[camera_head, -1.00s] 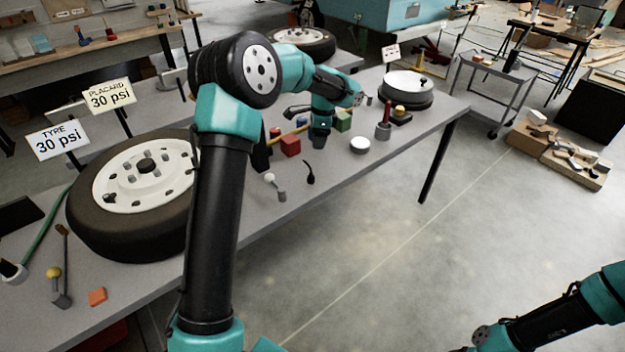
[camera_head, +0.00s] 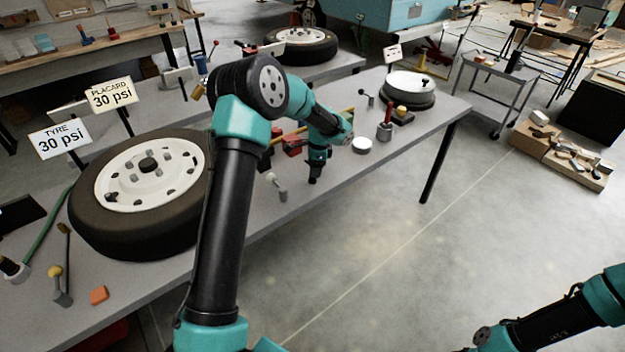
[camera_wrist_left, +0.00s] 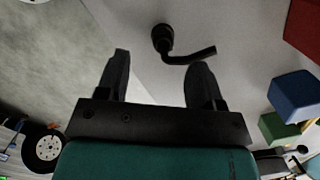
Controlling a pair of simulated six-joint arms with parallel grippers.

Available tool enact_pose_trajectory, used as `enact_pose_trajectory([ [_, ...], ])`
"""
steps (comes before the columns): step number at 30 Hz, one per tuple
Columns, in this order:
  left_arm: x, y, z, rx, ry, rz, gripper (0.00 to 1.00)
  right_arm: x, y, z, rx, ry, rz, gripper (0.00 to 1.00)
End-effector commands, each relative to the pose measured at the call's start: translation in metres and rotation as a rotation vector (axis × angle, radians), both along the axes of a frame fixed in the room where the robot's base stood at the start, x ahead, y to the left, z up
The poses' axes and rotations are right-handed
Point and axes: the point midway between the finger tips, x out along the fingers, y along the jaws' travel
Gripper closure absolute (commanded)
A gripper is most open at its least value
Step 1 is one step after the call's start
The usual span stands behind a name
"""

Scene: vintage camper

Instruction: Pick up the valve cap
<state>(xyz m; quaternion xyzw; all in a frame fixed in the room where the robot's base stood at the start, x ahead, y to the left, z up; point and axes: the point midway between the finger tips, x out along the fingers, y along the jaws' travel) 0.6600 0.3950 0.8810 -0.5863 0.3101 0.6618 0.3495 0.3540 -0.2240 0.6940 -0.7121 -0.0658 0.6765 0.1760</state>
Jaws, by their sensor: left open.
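A small black piece with a round head and a bent tail (camera_wrist_left: 166,40), which looks like the valve cap, lies on the grey table in the left wrist view. My left gripper (camera_wrist_left: 160,72) is open and empty, and the piece lies just beyond its fingertips, its head about in line with the gap and its tail towards the right finger. In the head view my left gripper (camera_head: 314,176) points down close over the table and hides the piece. My right arm shows at lower right, but its gripper is out of view.
A blue block (camera_wrist_left: 294,91), green block (camera_wrist_left: 280,128) and red block (camera_wrist_left: 304,28) stand near the gripper. A white disc (camera_head: 362,145) and a grey piece with a pale ball (camera_head: 276,184) are close by. A tyre (camera_head: 140,230) fills the table's left part.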

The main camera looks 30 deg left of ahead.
Motion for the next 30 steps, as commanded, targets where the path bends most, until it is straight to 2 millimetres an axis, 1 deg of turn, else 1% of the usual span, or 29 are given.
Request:
enact_pose_trajectory([
  [11, 0.0, 0.001, -0.003, 0.0, 0.0, 0.0, 0.39, 0.0, 0.0, 0.0, 0.0, 0.0, 0.0, 0.36],
  [14, 0.0, 0.002, -0.01, 0.001, 0.003, 0.001, 0.39, 0.0, 0.0, 0.0, 0.0, 0.0, 0.0, 0.36],
  [21, -0.001, 0.007, -0.042, 0.0, 0.002, 0.001, 0.39, 0.0, 0.0, 0.0, 0.0, 0.0, 0.0, 0.36],
  [24, -0.001, 0.008, -0.05, 0.0, 0.001, 0.0, 0.39, 0.0, 0.0, 0.0, 0.0, 0.0, 0.0, 0.36],
  [30, -0.001, 0.008, -0.053, 0.001, -0.001, 0.0, 0.39, 0.0, 0.0, 0.0, 0.0, 0.0, 0.0, 0.36],
])
